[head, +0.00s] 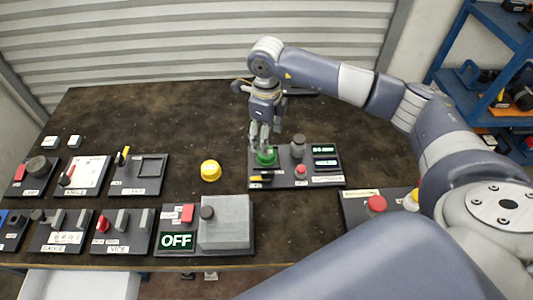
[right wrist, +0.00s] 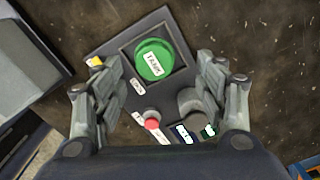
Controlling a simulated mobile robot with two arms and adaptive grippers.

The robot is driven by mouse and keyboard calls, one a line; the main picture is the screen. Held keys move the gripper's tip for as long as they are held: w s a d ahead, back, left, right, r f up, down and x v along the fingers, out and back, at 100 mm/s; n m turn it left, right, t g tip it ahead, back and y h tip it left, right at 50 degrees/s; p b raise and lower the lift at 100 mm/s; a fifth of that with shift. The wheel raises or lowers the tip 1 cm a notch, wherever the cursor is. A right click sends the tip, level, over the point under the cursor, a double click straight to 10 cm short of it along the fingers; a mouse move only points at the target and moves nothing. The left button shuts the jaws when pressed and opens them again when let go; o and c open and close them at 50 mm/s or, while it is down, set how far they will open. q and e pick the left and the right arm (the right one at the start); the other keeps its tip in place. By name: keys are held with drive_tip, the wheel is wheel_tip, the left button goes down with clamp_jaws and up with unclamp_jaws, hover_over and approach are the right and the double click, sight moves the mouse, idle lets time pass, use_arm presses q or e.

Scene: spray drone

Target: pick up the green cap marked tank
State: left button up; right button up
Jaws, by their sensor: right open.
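The round green cap (right wrist: 154,60) carries a white label reading TANK in the right wrist view. It sits in a square recess on a dark panel (right wrist: 125,45). In the head view the green cap (head: 266,158) is at the panel's left part, partly hidden by my right gripper (head: 263,143). My right gripper points down just above the cap. In the right wrist view its fingers (right wrist: 160,72) are spread to either side of the cap with nothing between them in contact. My left gripper is not in view.
The panel also bears a grey knob (head: 297,146), a red button (head: 301,170) and small displays (head: 324,155) right of the cap. A yellow cap (head: 210,171) lies on the table to the left. A grey box (head: 226,222) stands in front. The table's back left is mostly clear.

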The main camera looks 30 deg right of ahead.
drive_tip(key=f, duration=0.2)
drive_tip(key=s+f+p, duration=0.1)
drive_tip(key=f, duration=0.1)
drive_tip(key=shift+a+p, duration=0.15)
drive_tip(key=shift+p, duration=0.15)
drive_tip(key=shift+w+f, duration=0.1)
drive_tip(key=shift+f, duration=0.65)
drive_tip(key=c, duration=1.1)
